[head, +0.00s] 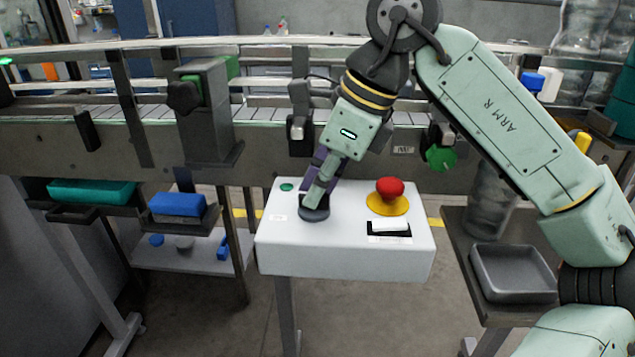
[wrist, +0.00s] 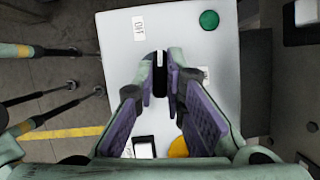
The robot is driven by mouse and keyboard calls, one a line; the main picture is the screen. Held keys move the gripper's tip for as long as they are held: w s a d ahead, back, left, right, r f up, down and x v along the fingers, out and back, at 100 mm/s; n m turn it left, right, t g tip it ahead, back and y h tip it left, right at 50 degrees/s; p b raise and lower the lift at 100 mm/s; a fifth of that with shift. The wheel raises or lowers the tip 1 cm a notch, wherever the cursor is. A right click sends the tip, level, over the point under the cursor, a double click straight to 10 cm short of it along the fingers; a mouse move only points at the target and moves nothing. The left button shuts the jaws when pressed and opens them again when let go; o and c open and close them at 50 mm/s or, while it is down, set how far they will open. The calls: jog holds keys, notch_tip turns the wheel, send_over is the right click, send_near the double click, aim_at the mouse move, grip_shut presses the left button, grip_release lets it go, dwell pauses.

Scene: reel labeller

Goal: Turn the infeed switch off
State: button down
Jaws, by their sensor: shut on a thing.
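The white control box (head: 345,262) stands on a post in front of the conveyor. On its top at the left is a dark round rotary switch (head: 314,213). My gripper (head: 313,196) points down onto it, fingers shut around its handle. In the wrist view, the black handle (wrist: 160,66) with a white line sits between the fingertips of my gripper (wrist: 160,88). The line runs roughly up and down the picture. A small white label (wrist: 138,28) lies beside the switch; its text is hard to read. Part of the switch base is hidden by the fingers.
A red mushroom button (head: 390,188) on a yellow disc and a black-and-white rocker (head: 389,228) are to the right on the box. A green button (head: 286,187) is behind the switch. A grey tray (head: 513,273) stands at the right.

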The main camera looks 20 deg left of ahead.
jog(key=shift+n, duration=0.6)
jog(key=c, duration=1.7)
grip_release()
jog(key=shift+g, duration=0.3)
jog(key=shift+o, duration=0.2)
jog(key=v, duration=1.2)
jog(key=shift+a, duration=0.15)
